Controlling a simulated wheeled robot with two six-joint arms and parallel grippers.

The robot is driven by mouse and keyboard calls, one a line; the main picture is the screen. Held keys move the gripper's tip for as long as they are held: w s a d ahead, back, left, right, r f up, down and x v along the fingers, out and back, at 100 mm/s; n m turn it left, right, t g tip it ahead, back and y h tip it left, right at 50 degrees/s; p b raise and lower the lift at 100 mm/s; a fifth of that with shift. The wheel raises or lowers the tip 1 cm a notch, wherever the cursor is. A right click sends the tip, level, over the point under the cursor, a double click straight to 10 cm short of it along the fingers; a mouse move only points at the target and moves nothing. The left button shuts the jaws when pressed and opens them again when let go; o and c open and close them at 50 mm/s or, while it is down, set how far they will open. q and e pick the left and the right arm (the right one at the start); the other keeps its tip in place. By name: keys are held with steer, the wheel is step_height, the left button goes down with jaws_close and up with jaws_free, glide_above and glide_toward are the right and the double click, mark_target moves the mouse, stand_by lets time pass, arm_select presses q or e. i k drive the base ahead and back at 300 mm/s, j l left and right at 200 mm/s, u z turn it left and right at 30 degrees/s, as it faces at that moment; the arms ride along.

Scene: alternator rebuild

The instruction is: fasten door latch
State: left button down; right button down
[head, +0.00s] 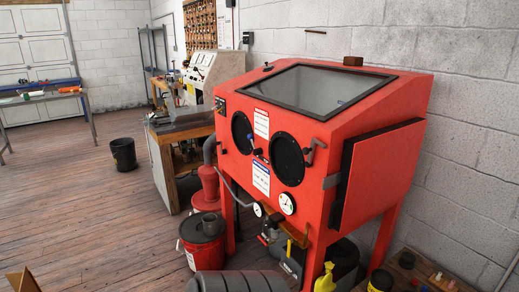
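The red blast cabinet (330,120) stands on legs against the block wall. Its side door (385,165) is a red panel with a thick black edge on the cabinet's right side. The door stands proud of the side wall; I cannot tell whether it is fully closed. A small grey metal piece (331,181), which looks like the latch, sits at the door's front edge. It is too small to tell whether it is fastened. Neither of my grippers shows in the head view.
A red bucket (202,240), a grey ribbed cylinder (236,281) and a yellow bottle (325,279) crowd the floor around the cabinet's legs. A low wooden surface with small items (425,275) stands at the lower right. The wooden floor (90,210) at left is mostly clear.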

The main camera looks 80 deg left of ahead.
mark_target(309, 163)
steer(key=u, duration=1.85)
